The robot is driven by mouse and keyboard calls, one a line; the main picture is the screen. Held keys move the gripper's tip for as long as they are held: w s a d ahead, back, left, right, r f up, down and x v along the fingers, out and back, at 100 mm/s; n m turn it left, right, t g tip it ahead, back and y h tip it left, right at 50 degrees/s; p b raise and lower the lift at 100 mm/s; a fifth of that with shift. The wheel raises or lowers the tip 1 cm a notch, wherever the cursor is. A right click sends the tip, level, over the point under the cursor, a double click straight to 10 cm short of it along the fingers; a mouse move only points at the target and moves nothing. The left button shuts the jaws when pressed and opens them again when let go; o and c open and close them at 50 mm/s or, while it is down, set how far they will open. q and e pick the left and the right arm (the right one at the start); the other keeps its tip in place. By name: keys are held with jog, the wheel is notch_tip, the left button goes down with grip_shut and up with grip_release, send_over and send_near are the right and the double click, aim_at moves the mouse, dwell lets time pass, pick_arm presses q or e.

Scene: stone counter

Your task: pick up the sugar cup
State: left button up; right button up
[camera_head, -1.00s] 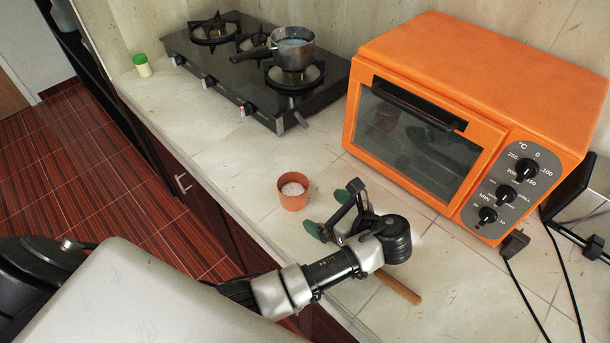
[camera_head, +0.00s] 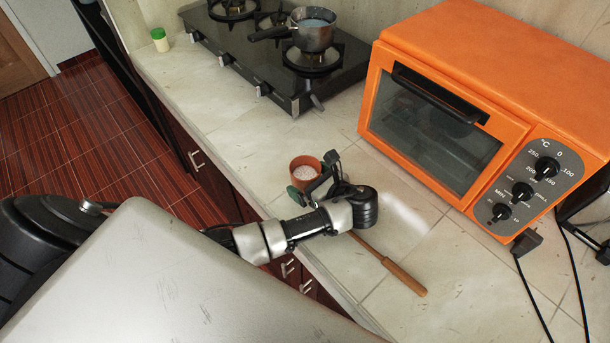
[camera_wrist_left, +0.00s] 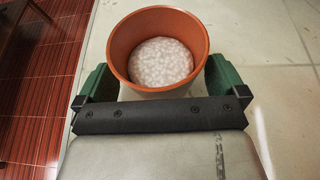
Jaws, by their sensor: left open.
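The sugar cup (camera_head: 304,171) is a small terracotta-coloured cup with white sugar in it, upright on the counter. It also shows large in the left wrist view (camera_wrist_left: 158,83), at the top middle. My left gripper (camera_head: 314,178) is open, with its green-padded fingers at the near side of the cup. In the left wrist view my left gripper (camera_wrist_left: 160,80) has one finger to each side of the lower part of the cup. I cannot tell whether the pads touch it. My right gripper is not in view.
An orange oven (camera_head: 470,110) stands to the right of the cup. A gas stove (camera_head: 260,70) with a pot (camera_head: 312,32) is behind. A wooden-handled tool (camera_head: 403,277) lies on the counter (camera_head: 455,270) near my arm. A green-lidded jar (camera_head: 160,42) stands far left.

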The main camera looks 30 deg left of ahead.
pick_arm(q)
jog(key=shift+a+f, duration=0.1)
jog(key=shift+a, duration=0.05)
jog(key=c, duration=1)
jog(key=shift+w, duration=0.1)
